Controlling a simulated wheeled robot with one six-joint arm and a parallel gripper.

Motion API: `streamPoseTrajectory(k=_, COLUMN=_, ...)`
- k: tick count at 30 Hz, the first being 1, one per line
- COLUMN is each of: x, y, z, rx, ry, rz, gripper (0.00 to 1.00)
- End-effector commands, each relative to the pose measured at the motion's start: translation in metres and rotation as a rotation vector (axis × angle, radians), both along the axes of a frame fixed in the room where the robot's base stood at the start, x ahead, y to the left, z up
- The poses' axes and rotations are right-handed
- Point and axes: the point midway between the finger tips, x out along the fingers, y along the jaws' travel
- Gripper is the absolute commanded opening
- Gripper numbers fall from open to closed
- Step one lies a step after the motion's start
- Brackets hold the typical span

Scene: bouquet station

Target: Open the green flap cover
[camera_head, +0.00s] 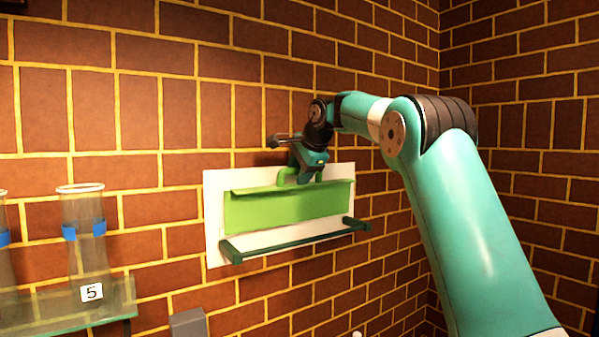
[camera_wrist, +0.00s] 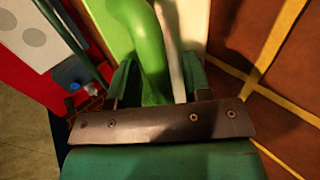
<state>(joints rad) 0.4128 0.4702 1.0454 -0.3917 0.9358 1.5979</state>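The green flap cover (camera_head: 290,208) is set on a white plate (camera_head: 213,232) on the brick wall in the head view. It has a lip along its top edge and looks closed over the plate. My gripper (camera_head: 300,172) is at the bright green handle (camera_head: 284,177) at the flap's top. In the wrist view the curved green handle (camera_wrist: 150,50) runs between the two teal fingers of my gripper (camera_wrist: 160,85). It lies close to the left finger, and a gap shows beside the right one. The handle's near end is hidden behind the gripper's dark plate.
A dark green bar (camera_head: 295,241) sticks out below the flap. A grey block (camera_head: 188,323) is at the bottom. A side wall closes off the right.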

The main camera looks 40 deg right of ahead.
Motion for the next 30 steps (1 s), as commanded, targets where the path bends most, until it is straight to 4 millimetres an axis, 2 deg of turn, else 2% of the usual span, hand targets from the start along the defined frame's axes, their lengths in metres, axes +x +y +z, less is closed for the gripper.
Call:
streamPoseTrajectory(k=6, x=0.0, y=0.0, z=-0.002, rx=0.002, ry=0.004, rz=-0.001, gripper=0.46)
streamPoseTrajectory(k=10, x=-0.005, y=0.0, z=0.004, rx=0.002, ry=0.001, rz=-0.001, gripper=0.46)
streamPoseTrajectory(k=14, x=-0.019, y=0.0, z=0.022, rx=0.0, ry=-0.002, rz=-0.003, gripper=0.46)
streamPoseTrajectory(k=23, x=-0.063, y=0.002, z=0.078, rx=-0.002, ry=-0.003, rz=-0.003, gripper=0.46)
streamPoseTrajectory(k=30, x=-0.075, y=0.003, z=0.091, rx=0.0, ry=0.0, rz=-0.001, gripper=0.46)
